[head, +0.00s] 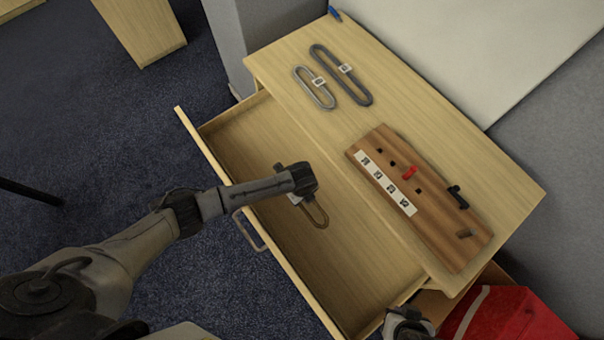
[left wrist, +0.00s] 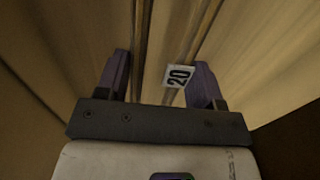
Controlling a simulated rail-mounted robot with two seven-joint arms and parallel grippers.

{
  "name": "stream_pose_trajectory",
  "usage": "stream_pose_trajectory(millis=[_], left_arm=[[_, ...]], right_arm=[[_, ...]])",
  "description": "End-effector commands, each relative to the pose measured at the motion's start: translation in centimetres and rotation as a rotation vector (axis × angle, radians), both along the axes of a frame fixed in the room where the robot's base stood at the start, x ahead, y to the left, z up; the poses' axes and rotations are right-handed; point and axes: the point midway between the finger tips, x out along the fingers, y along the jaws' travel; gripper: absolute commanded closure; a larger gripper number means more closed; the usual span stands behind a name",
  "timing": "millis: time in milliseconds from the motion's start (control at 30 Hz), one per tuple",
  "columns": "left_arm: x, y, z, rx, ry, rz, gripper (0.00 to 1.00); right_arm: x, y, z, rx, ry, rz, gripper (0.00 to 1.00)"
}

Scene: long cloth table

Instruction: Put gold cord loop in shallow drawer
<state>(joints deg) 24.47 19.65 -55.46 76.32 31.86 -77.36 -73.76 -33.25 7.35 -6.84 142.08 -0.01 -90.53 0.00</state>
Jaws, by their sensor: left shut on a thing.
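The gold cord loop (head: 318,216) shows as a narrow brownish loop with a white tag, below my left wrist and over the open drawer. My left gripper is shut on it; in the left wrist view, the loop's strands (left wrist: 139,62) and a tag reading 20 lie between the fingers (left wrist: 160,78). The arm hides part of the loop in the head view, and I cannot tell whether it touches the drawer floor. The shallow drawer (head: 330,268) is pulled out and its visible floor is bare. My right gripper (head: 408,326) is at the bottom edge, partly cut off; its jaws are unclear.
On the tabletop (head: 290,60) lie a grey loop (head: 299,76) and a dark loop (head: 359,92), both tagged. A wooden board (head: 440,225) with pegs and labels lies nearer the right. A red object (head: 500,315) is at the lower right. The drawer front has a handle (head: 247,232).

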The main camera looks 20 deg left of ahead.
Motion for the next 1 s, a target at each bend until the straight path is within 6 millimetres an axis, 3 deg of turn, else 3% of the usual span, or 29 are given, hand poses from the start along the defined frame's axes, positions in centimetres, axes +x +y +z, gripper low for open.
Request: stream_pose_trajectory(millis=[500, 967, 1000], left_arm=[[0.0, 0.0, -4.8, 0.001, 0.000, 0.000, 0.62], [0.0, 0.0, -5.3, 0.000, -0.001, 0.000, 0.62], [0.0, 0.0, -5.3, 0.000, -0.001, 0.000, 0.38]], right_arm=[[-0.1, 0.2, -1.6, 0.008, 0.001, -0.006, 1.00], [0.0, 0.4, -1.8, 0.012, 0.001, -0.007, 1.00], [0.0, 0.4, -1.8, 0.012, 0.001, -0.007, 1.00]])
